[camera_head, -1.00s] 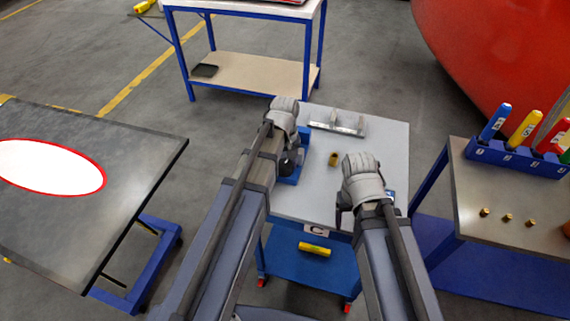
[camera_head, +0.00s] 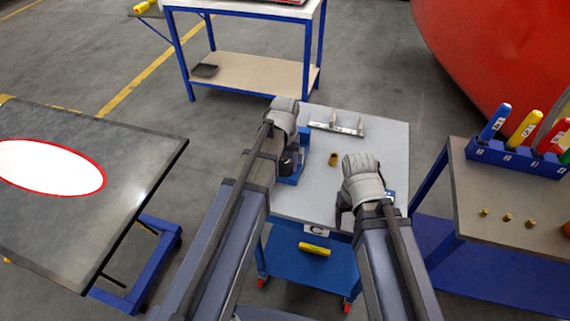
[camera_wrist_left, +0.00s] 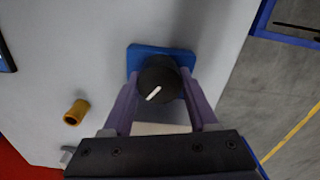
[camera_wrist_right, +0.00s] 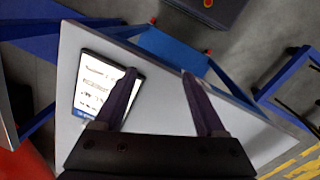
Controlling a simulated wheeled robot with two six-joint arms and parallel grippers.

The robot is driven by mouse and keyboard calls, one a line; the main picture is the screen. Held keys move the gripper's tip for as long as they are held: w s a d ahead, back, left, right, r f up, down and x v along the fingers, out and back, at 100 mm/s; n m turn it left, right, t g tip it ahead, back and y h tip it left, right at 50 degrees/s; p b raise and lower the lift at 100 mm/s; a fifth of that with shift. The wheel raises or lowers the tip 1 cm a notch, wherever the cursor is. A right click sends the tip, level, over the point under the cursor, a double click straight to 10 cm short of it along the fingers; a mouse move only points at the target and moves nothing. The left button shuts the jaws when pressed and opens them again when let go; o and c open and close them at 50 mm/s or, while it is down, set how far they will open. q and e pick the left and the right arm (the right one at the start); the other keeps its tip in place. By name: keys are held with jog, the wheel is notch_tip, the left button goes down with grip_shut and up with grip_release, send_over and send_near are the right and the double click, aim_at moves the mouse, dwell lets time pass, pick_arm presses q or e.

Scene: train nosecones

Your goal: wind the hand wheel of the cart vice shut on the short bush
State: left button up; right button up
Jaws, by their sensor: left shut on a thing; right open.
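The hand wheel (camera_wrist_left: 158,78) is a black round knob with a white mark, on the blue cart vice (camera_wrist_left: 133,57). My left gripper (camera_wrist_left: 159,90) is shut on the wheel, one finger on each side. In the head view the blue vice (camera_head: 302,163) is partly hidden by my left arm, and its jaws cannot be made out. A short brass-coloured bush (camera_head: 333,159) stands on the cart top to the right of the vice. It also shows in the left wrist view (camera_wrist_left: 76,112). My right gripper (camera_wrist_right: 158,78) is open and empty above the cart's near edge.
A tablet with a lit screen (camera_wrist_right: 104,86) lies on the cart top (camera_head: 385,140) by my right gripper. Several brass pieces (camera_head: 507,217) and a blue rack (camera_head: 515,157) stand on the right table. A dark table (camera_head: 130,150) is left.

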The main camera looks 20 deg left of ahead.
aim_at(285, 163)
pick_arm(q)
jog(key=m, duration=0.5)
jog(key=shift+m, duration=0.3)
jog(key=m, duration=0.5)
jog(key=shift+m, duration=0.3)
jog(key=o, duration=1.1)
jog(key=shift+r, duration=0.15)
notch_tip(285, 163, up, 8)
jog(key=p, duration=0.8)
jog(key=shift+f, duration=0.2)
